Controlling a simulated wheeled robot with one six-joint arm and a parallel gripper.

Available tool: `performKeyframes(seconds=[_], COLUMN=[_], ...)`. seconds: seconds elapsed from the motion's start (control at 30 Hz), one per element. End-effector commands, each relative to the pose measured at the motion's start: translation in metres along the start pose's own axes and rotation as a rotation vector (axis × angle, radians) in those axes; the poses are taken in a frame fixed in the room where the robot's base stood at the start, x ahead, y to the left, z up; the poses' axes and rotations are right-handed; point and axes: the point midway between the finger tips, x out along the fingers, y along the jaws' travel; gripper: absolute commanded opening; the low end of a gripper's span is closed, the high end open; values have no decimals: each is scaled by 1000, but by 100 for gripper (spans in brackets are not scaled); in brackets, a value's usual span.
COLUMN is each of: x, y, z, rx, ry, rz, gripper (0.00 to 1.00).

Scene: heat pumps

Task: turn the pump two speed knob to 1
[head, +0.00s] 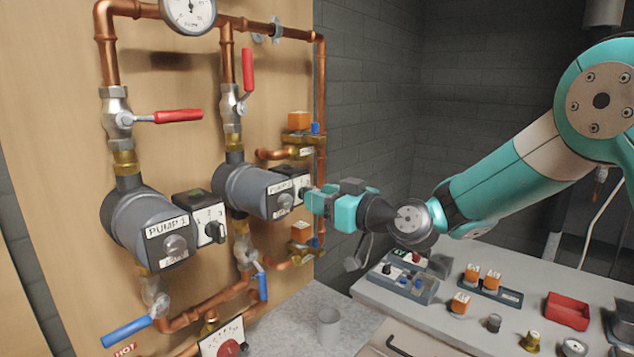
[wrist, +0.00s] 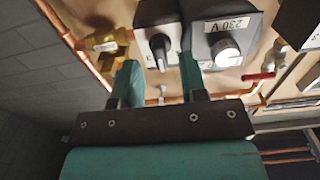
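Pump two (head: 246,190) is a grey cylinder mounted on the wooden board, with a dark control box (head: 288,173) on its right side. My gripper (head: 313,198) is at the front of this box and hides most of its knob in the head view. In the wrist view, the black speed knob (wrist: 160,46) sits on a white dial face. The two teal fingers of my gripper (wrist: 159,70) are apart, one to each side of the knob's line, with a gap to it visible. The dial's numbers and the knob's setting cannot be read.
Pump one (head: 148,228), with its own knob (head: 214,231), is to the left. Red-handled valves (head: 178,116) and copper pipes (head: 321,100) surround the pumps.

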Motion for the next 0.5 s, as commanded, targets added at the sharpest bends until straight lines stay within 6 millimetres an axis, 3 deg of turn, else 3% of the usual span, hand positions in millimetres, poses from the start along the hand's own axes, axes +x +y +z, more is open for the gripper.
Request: performKeyframes(seconds=[0.2, 0.47, 0.5], x=[15, 15, 15], y=[0, 0, 0], z=[0, 1, 1], rx=[0, 0, 0], ry=[0, 0, 0], rz=[-1, 0, 0], gripper=[39, 39, 30])
